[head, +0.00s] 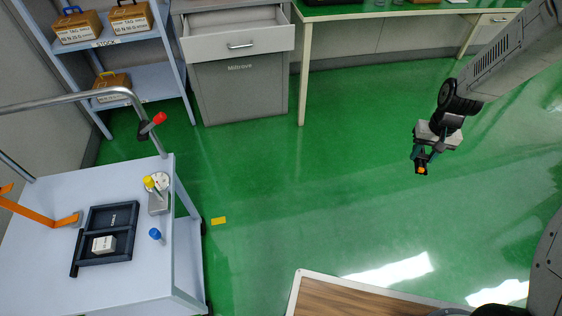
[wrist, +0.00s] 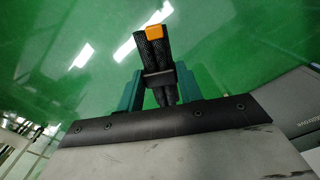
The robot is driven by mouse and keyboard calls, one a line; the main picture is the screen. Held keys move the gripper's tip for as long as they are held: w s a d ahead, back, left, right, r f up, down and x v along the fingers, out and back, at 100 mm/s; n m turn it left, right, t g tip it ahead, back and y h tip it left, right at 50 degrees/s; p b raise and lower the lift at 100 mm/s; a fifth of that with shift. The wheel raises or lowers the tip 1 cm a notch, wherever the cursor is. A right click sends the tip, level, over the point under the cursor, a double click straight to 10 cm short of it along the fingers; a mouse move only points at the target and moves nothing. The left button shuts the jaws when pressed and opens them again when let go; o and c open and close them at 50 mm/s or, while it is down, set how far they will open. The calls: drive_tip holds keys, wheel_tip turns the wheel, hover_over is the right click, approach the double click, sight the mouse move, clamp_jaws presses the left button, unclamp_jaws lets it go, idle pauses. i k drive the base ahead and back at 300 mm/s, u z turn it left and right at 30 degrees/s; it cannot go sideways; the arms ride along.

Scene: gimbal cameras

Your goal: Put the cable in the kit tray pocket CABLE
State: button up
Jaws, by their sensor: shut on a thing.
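My gripper (head: 421,157) is shut on the cable (head: 422,167), high over the open floor at the right of the head view. In the wrist view the cable (wrist: 150,46) is a folded black braided bundle with an orange end, between the teal fingers of my gripper (wrist: 158,88). The dark kit tray (head: 124,256) lies on the trolley at the lower left, far from my gripper. One of its pockets holds a white box (head: 103,244). Another pocket, at its upper right, looks empty, with a small label too small to read.
The pale blue trolley (head: 52,296) also bears an orange bracket (head: 40,213), a yellow-knobbed fixture (head: 157,200) and a blue-knobbed piece (head: 155,234). A stock shelf (head: 150,84), a grey cabinet with an open drawer (head: 240,90) and a green bench stand behind.

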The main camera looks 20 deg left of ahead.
sight(115, 220)
drive_tip(key=z, duration=1.5)
drive_tip(key=k, duration=0.85)
drive_tip(key=z, duration=0.55)
drive_tip(key=k, duration=1.5)
drive_tip(key=u, duration=2.9)
